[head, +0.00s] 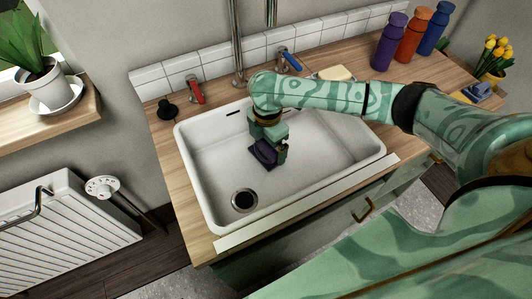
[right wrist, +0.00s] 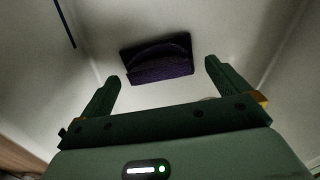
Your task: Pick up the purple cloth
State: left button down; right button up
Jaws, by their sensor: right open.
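The purple cloth (head: 262,153) lies folded on the floor of the white sink (head: 211,174), to the right of and behind the drain. In the right wrist view the cloth (right wrist: 158,60) is dark purple and sits ahead of the fingertips, centred between them. My right gripper (head: 277,160) reaches down into the sink over the cloth and partly hides it. In the right wrist view the right gripper (right wrist: 161,72) is open, with nothing between its fingers. My left gripper is not in view.
The sink walls surround the cloth; the drain (head: 244,201) lies at front left. A tap (head: 237,45), red handle (head: 195,90) and blue handle (head: 289,59) stand behind. A yellow sponge (head: 336,73) and purple, orange and blue bottles (head: 389,42) stand at the back right.

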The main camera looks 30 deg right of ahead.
aim_at(266, 148)
jog(key=f, duration=0.1)
jog(key=f+b, duration=0.1)
jog(key=f, duration=0.1)
jog(key=shift+w+a+f, duration=0.1)
jog(key=shift+w+f, duration=0.1)
jog(key=shift+f, duration=0.05)
jog(key=shift+r, duration=0.25)
jog(key=c, duration=0.8)
jog(key=shift+r, duration=0.1)
